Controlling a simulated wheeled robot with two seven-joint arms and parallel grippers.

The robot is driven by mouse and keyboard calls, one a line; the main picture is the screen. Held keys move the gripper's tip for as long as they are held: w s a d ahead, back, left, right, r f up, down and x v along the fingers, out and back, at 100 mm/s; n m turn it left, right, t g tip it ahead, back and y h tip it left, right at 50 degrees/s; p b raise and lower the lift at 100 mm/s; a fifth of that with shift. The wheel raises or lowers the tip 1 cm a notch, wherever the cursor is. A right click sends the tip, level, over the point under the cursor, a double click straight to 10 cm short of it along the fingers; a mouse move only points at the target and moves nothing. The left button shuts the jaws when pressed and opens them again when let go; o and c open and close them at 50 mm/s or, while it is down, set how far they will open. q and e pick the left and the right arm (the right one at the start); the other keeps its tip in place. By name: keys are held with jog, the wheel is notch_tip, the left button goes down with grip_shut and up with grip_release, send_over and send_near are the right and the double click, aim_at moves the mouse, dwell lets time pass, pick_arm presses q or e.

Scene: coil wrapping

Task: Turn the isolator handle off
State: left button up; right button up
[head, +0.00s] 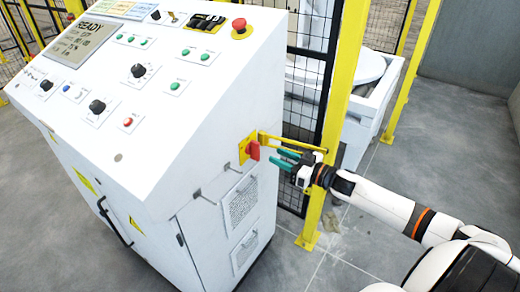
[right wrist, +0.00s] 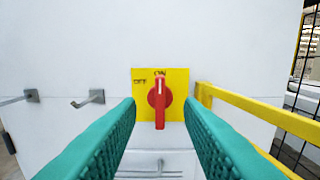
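The red isolator handle (head: 254,151) sits on a yellow plate (head: 243,148) on the right side wall of the white control cabinet. In the right wrist view the handle (right wrist: 160,100) stands upright, pointing at the ON mark, with OFF to its upper left on the yellow plate (right wrist: 180,78). My right gripper (head: 281,158) is open, its teal fingers pointing at the handle from a short distance. In the right wrist view the fingers (right wrist: 160,125) lie to either side of the handle, and nothing is between them. My left gripper is not in view.
A yellow bar (head: 290,142) sticks out beside the plate, close above my right gripper. A yellow post (head: 335,110) and black mesh fence stand behind it. Hooks (right wrist: 90,98) project from the cabinet wall left of the plate. The cabinet's sloped panel (head: 130,85) carries buttons and a screen.

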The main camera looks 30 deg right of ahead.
aim_at(259, 148)
jog(key=x, duration=0.7)
jog(key=shift+w+a, duration=0.1)
jog(key=shift+w, duration=0.25)
jog(key=shift+c, duration=0.5)
grip_shut()
